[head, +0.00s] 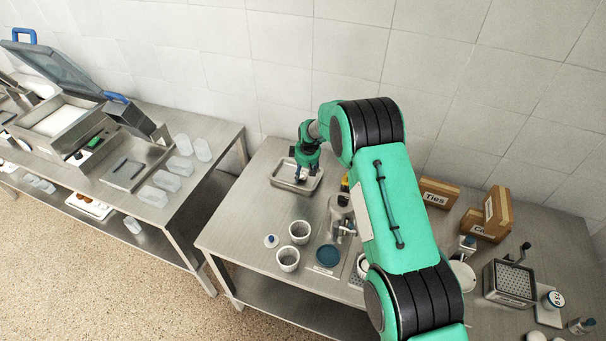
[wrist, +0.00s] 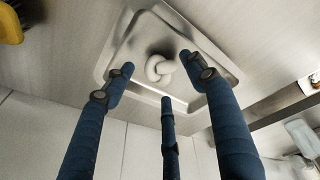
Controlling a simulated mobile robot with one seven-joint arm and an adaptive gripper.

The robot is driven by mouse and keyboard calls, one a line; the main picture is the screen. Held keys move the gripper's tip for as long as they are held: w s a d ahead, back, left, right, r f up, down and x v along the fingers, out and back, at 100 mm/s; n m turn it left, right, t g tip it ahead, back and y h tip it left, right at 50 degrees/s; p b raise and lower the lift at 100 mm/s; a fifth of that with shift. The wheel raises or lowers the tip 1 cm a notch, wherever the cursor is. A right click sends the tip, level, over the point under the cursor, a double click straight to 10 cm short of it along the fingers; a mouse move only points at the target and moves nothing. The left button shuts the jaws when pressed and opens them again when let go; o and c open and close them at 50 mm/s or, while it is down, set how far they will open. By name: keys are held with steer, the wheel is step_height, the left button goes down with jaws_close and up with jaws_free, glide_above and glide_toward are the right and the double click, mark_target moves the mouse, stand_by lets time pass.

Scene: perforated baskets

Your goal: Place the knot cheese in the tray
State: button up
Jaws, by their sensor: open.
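The knot cheese (wrist: 160,68) is a white knotted lump. In the wrist view it lies on the floor of the metal tray (wrist: 205,45), inside the rim. My gripper (wrist: 160,85) has its blue fingers spread apart around and above the cheese, with no finger seen closed on it. In the head view my gripper (head: 304,172) is over the tray (head: 283,184) at the back left of the steel table, with a bit of white showing under the fingers.
Cardboard boxes (head: 439,193) and a crank device (head: 511,281) are to the right. A yellow thing (wrist: 10,25) shows in the wrist view. The tiled wall is close behind.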

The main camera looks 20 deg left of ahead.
steer(key=v, duration=1)
stand_by(0.7)
